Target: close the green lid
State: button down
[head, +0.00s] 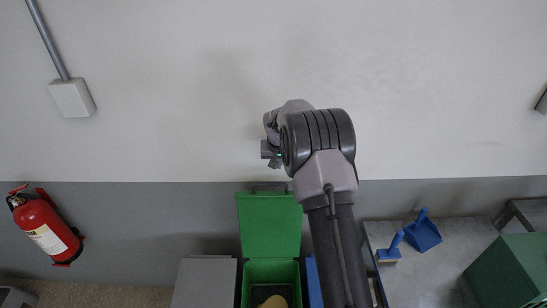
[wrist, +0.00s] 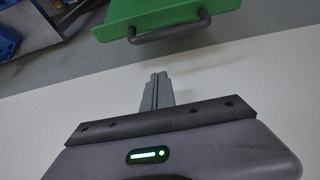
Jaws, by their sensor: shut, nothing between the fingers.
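The green lid (head: 268,222) stands open, raised upright at the back of the green bin (head: 272,268) in the head view. A yellowish thing lies inside the bin. In the wrist view the lid (wrist: 160,15) shows at the top, with its dark handle (wrist: 170,32) along its edge. My gripper (wrist: 157,78) is shut and empty, its fingertips pointing towards the handle with a gap between them. In the head view my gripper (head: 268,152) is above the lid, partly hidden by my wrist.
A grey bin (head: 204,283) stands left of the green bin, and a blue edge (head: 314,283) shows at its right. A grey table (head: 425,275) at the right holds a blue dustpan (head: 423,232) and brush (head: 390,249). A fire extinguisher (head: 46,227) hangs on the wall at the left.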

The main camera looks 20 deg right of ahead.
jog(key=f, duration=0.1)
jog(key=s+a+f+p, duration=0.1)
jog(key=f, duration=0.1)
jog(key=s+f, duration=0.1)
jog(key=shift+a+f, duration=0.15)
jog(key=shift+f, duration=0.2)
jog(key=shift+w+f, duration=0.1)
jog(key=shift+w, duration=0.05)
